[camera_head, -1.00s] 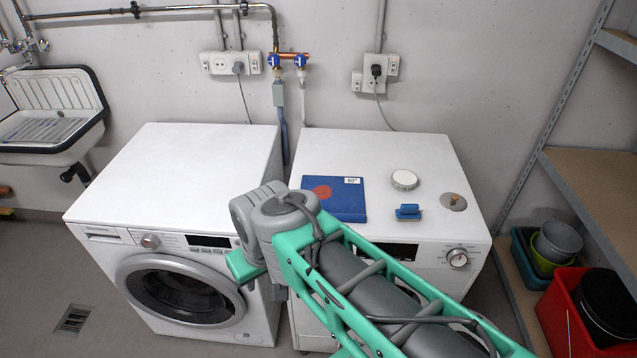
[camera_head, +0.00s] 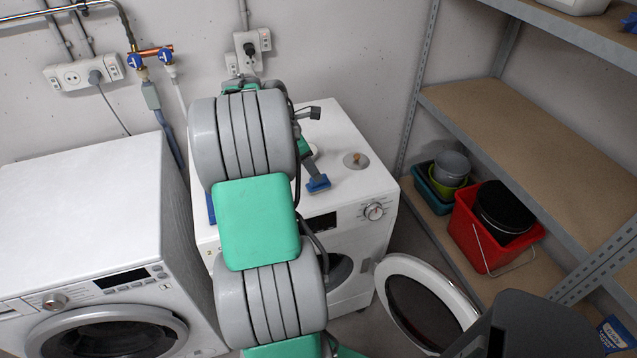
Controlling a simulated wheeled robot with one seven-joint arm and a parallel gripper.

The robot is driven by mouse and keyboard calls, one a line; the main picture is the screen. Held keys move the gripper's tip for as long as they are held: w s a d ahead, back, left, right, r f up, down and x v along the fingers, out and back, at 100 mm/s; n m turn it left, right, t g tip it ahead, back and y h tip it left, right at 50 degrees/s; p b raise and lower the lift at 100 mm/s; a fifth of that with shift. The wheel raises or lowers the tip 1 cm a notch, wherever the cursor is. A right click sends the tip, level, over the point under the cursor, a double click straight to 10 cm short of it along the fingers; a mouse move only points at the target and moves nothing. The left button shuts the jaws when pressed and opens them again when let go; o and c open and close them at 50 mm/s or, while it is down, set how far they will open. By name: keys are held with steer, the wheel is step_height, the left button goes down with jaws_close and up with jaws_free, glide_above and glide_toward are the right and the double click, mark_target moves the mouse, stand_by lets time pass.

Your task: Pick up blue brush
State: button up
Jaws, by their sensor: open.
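The blue brush (camera_head: 318,184) lies on the top of the right machine (camera_head: 345,130), near its front edge. It is small in the head view and stands just right of my arm. My gripper (camera_head: 306,150) shows only in part behind my arm, as a small green piece beyond the brush. It is open, with nothing seen in it. Its fingertips are mostly hidden, and I cannot tell whether they touch the brush. A white round lid near there is mostly hidden. The dark blue book is nearly all hidden behind my arm.
A grey disc with a brown knob (camera_head: 356,160) lies right of the brush. The right machine's round door (camera_head: 425,300) stands open in front. Left is another washing machine (camera_head: 80,210). Shelves (camera_head: 520,125) on the right hold a red bucket (camera_head: 490,240) and several tubs.

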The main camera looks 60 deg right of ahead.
steer(key=x, duration=0.7)
steer(key=shift+f, duration=0.15)
steer(key=shift+a, duration=0.1)
jaws_close()
